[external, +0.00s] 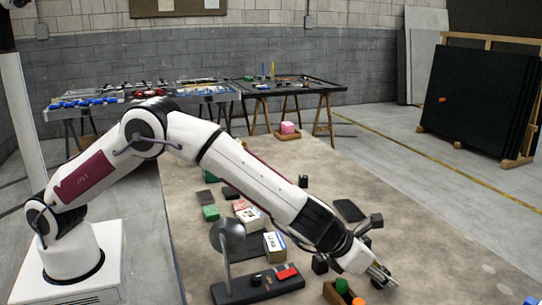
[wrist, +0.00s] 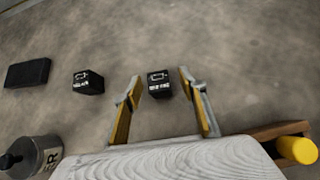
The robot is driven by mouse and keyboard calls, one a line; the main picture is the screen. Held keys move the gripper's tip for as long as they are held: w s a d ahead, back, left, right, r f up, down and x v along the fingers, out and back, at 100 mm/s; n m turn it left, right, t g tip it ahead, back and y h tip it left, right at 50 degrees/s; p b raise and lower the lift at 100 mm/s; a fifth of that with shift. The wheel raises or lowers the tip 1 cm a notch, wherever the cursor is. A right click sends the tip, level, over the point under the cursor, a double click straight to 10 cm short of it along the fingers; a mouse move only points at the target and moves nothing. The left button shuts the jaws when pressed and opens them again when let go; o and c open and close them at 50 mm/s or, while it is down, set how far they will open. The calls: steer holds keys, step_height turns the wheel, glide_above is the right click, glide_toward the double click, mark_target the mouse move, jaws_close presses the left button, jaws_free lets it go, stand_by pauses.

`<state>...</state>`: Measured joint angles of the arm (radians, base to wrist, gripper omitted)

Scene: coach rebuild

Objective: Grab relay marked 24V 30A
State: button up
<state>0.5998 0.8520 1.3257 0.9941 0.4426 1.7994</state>
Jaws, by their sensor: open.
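Two small black box relays with white print stand on the floor mat in the wrist view. One relay (wrist: 158,86) shows between the fingertips of my gripper (wrist: 161,83). The other relay (wrist: 88,83) stands to the left, outside the left finger. The print on both is too small and blurred for me to read the ratings. My gripper is open with nothing held, and the gap from its fingers to the relay is hard to judge. In the external view my gripper (external: 381,277) is low over the mat at the right; a dark cube (external: 320,264) stands left of it.
In the wrist view a metal can (wrist: 38,155) is lower left, a flat black block (wrist: 27,73) far left, and a yellow cylinder (wrist: 298,150) lower right by a wooden edge. Externally, a black stand (external: 250,287) and a green cylinder (external: 341,285) are nearby.

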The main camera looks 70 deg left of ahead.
stand_by(0.5)
jaws_close()
steer(key=shift+r, duration=0.1)
steer(key=shift+w+r, duration=0.1)
steer(key=shift+r, duration=1.35)
steer(key=shift+a+r, duration=0.2)
steer(key=shift+r, duration=0.05)
steer(key=a, duration=1.7)
steer(key=shift+a+f, duration=0.1)
steer(key=shift+a, duration=0.2)
